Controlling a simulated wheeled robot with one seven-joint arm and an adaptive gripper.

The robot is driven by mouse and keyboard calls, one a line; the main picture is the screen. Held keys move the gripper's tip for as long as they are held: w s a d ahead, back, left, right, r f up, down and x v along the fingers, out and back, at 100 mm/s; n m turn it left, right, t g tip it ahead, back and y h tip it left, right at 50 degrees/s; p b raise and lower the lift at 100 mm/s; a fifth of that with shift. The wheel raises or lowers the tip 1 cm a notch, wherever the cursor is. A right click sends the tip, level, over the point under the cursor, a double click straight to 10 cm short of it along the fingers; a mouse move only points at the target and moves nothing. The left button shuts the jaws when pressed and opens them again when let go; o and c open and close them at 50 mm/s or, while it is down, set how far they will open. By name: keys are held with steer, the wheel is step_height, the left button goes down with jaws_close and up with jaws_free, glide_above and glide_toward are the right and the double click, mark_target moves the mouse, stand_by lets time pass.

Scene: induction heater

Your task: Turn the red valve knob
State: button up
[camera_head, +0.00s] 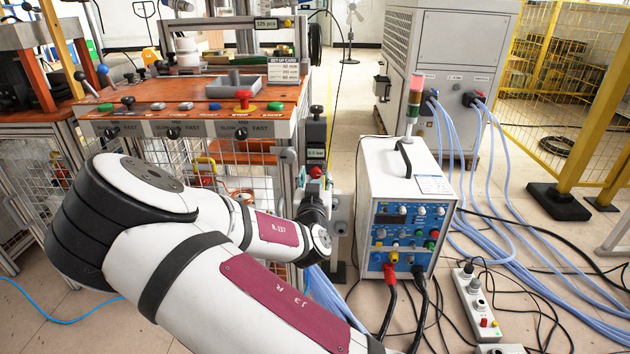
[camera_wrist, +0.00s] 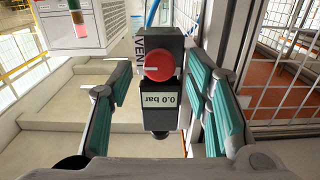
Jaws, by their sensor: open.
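The red valve knob (camera_wrist: 164,64) is round and sits on the front of a dark valve unit (camera_wrist: 160,118). The unit has a small display that reads 0.0 bar, upside down in the wrist view, and lettering that seems to read VENT. In the head view the red knob (camera_head: 316,172) shows small below the display, partly hidden by my gripper (camera_head: 315,182). In the wrist view my gripper (camera_wrist: 160,84) is open, with a teal-padded finger on each side of the unit. A gap shows between the knob and each finger. No contact is visible.
A workbench (camera_head: 190,92) with wire mesh below stands left of the valve. A white heater box (camera_head: 405,180) with red and black cables stands right of it. Light blue hoses (camera_head: 490,230) and a power strip (camera_head: 478,305) lie on the floor at right.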

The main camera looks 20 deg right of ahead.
steer(key=shift+w+d, duration=0.1)
steer(key=shift+w, duration=0.2)
jaws_close()
